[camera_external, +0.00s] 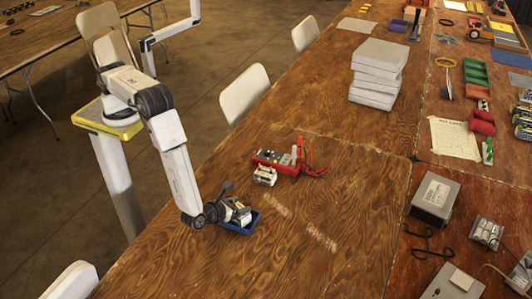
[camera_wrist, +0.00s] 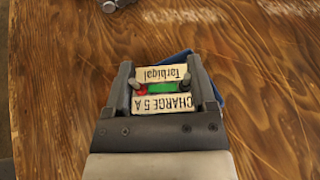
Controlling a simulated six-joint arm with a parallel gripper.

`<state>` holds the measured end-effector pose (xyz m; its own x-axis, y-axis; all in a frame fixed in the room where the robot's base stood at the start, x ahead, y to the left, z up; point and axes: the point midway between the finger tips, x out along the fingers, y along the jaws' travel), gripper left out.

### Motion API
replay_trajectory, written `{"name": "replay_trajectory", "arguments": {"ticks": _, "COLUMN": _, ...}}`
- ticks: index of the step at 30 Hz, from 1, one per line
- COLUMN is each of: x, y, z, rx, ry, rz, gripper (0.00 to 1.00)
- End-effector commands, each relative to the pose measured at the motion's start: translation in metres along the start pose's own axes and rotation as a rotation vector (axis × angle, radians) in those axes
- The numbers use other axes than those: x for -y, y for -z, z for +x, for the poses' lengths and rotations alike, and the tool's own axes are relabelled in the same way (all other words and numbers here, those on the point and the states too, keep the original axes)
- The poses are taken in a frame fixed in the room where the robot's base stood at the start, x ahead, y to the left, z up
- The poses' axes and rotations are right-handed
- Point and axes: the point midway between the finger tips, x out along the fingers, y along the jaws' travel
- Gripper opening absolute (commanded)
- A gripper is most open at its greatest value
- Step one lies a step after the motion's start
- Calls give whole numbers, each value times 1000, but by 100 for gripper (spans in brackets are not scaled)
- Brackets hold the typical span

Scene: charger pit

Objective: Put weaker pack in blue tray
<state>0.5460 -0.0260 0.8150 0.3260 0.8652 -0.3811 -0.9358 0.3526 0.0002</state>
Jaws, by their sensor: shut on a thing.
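My gripper (camera_external: 228,207) is shut on a pack (camera_external: 239,212) at the blue tray (camera_external: 253,224). In the wrist view the pack (camera_wrist: 162,103) sits between both jaws (camera_wrist: 161,84). It has pale labels reading "Tarbigal" and "CHARGE 5 A", upside down, with a green strip and a red spot between them. Parts of the blue tray (camera_wrist: 183,55) show behind the gripper there; most of it is hidden. I cannot tell whether the pack touches the tray floor. A second, pale pack (camera_external: 265,175) stands on the table beside a red tester (camera_external: 277,160).
The tester's red leads (camera_external: 312,171) lie to its right. A stack of grey boxes (camera_external: 378,73) stands farther back. A grey metal box (camera_external: 435,197) and a battery holder (camera_external: 486,232) are at right. The table is bare around the tray, with pale scuffs to its right.

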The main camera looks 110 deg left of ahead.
Motion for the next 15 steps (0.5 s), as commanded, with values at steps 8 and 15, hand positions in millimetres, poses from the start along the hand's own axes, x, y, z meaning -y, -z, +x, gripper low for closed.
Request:
{"name": "replay_trajectory", "arguments": {"ticks": 8, "x": 1, "y": 2, "z": 1, "rx": 1, "ry": 1, "rz": -1, "gripper": 0}}
{"name": "replay_trajectory", "arguments": {"ticks": 15, "x": 0, "y": 2, "z": 1, "rx": 0, "ry": 0, "rz": 0, "gripper": 100}}
